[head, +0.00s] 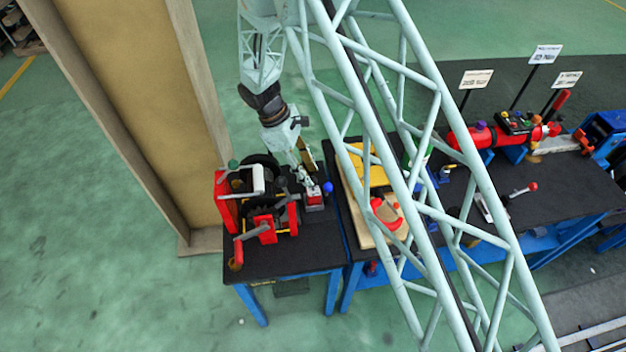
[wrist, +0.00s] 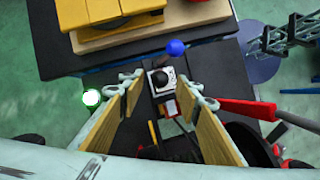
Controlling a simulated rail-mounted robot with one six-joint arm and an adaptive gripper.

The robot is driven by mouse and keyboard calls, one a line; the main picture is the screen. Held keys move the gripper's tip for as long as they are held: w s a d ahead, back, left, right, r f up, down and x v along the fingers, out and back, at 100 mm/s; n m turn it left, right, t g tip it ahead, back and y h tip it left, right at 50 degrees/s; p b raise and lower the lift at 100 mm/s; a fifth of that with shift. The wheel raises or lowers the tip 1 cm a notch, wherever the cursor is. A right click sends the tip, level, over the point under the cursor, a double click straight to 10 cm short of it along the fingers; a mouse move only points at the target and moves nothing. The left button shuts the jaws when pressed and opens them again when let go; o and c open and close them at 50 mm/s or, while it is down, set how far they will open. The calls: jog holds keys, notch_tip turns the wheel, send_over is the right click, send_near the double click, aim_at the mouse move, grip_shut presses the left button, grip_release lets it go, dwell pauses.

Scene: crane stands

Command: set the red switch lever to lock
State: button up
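My gripper (head: 302,168) points down over the back right of the near table. In the wrist view its two yellow-brown fingers (wrist: 160,88) stand wide apart, with nothing held between them. A small box with a pale top and a dark round spot (wrist: 160,80) and a red and white part (wrist: 170,108) shows between the fingers. In the head view this red and grey box (head: 314,199) sits just below my gripper. A blue ball (wrist: 176,47) stands beyond it and also shows in the head view (head: 328,187). I cannot make out the switch lever or its setting.
A red-framed winch (head: 265,225) stands left of the box; a red bar (wrist: 250,108) lies close to the right finger. A wooden board with a yellow block (head: 372,168) lies on the table to the right. A red-knobbed lever (head: 531,187) stands farther right.

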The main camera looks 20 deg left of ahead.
aim_at(312, 178)
jog(key=shift+x, duration=2.2)
jog(key=shift+c, duration=0.7)
jog(key=c, duration=0.7)
